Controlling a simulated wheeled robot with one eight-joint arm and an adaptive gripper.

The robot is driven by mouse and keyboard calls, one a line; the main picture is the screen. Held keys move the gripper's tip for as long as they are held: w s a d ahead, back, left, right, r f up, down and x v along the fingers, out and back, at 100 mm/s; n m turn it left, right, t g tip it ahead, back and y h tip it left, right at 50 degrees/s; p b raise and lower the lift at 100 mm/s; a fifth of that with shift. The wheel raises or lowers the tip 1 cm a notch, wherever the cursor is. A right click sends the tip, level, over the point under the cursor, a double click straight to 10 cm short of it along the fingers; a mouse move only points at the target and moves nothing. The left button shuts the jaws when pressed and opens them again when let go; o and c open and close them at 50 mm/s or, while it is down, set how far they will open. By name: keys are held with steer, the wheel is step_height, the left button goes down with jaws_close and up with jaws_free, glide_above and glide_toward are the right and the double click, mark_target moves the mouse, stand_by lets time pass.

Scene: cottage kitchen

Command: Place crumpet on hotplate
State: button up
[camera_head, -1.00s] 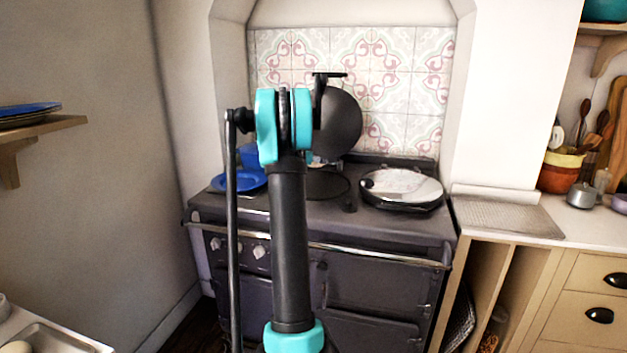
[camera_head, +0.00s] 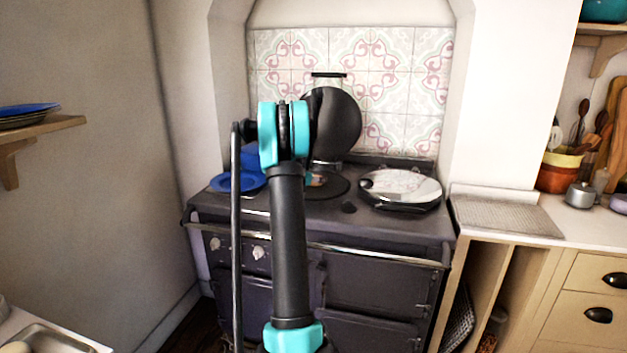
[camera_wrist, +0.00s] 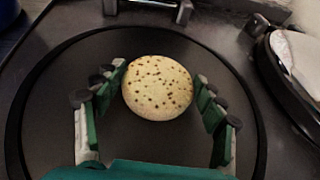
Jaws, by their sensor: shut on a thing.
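The crumpet (camera_wrist: 157,88), pale, round and speckled with brown holes, is between the two green fingers of my gripper (camera_wrist: 158,76) in the wrist view. My gripper is shut on it. The dark round hotplate (camera_wrist: 55,110) lies beneath and around it in that view. I cannot tell whether the crumpet touches the plate. In the head view the hotplate (camera_head: 338,187) is on the left half of the stove top, partly hidden behind my arm. My gripper is mostly hidden there.
The hotplate's round lid (camera_head: 340,120) stands raised behind it. To the right, a shiny closed lid (camera_head: 402,186) covers the other plate. A blue plate (camera_head: 236,182) is at the stove's left. A rail (camera_head: 370,255) runs along the front.

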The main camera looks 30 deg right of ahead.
steer(key=o, duration=0.9)
steer(key=shift+f, duration=0.1)
steer(key=shift+c, duration=0.2)
steer(key=shift+s+a+r, duration=0.1)
steer(key=shift+a+r, duration=0.1)
steer(key=shift+r, duration=0.05)
steer(key=v, duration=1.1)
steer(key=shift+s+a+r, duration=0.1)
steer(key=shift+s+a, duration=0.05)
steer(key=shift+a, duration=0.05)
